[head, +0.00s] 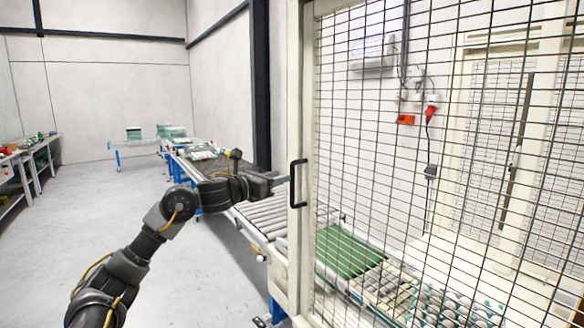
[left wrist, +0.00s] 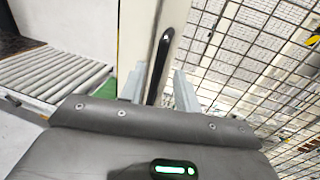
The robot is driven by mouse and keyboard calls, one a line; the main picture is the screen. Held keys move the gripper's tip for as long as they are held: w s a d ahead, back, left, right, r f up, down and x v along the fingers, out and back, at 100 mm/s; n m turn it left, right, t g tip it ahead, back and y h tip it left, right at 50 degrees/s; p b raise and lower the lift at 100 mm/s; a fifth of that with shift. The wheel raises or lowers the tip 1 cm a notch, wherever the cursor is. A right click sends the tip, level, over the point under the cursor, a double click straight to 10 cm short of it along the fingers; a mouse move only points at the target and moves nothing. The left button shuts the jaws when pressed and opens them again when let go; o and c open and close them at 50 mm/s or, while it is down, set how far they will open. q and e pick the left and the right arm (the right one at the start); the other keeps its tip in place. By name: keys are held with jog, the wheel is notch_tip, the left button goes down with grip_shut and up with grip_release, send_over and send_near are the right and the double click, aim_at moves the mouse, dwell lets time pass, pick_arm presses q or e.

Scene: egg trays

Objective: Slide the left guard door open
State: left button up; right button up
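The guard door is a cream frame with black wire mesh (head: 400,130) on the right of the head view. Its black vertical handle (head: 293,184) is on the left edge of the frame. My left gripper (head: 283,179) reaches in from the left, with its fingertips close to the handle. In the left wrist view the black handle (left wrist: 160,65) stands between the two grey fingers of my left gripper (left wrist: 159,88). The fingers are apart, with gaps visible beside the handle. My right gripper is not in view.
A roller conveyor (head: 265,214) runs beside and behind the door, with a green belt section (head: 345,250) and egg trays (head: 450,308) behind the mesh. Workbenches (head: 30,160) stand at the far left. The floor (head: 100,210) on the left is clear.

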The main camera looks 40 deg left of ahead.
pick_arm(q)
jog(key=w, duration=0.2)
jog(key=w+p, duration=0.1)
jog(key=w, duration=0.1)
jog(key=w+p, duration=0.1)
jog(key=w, duration=0.1)
jog(key=shift+w+d, duration=0.15)
jog(key=shift+d, duration=0.2)
grip_shut()
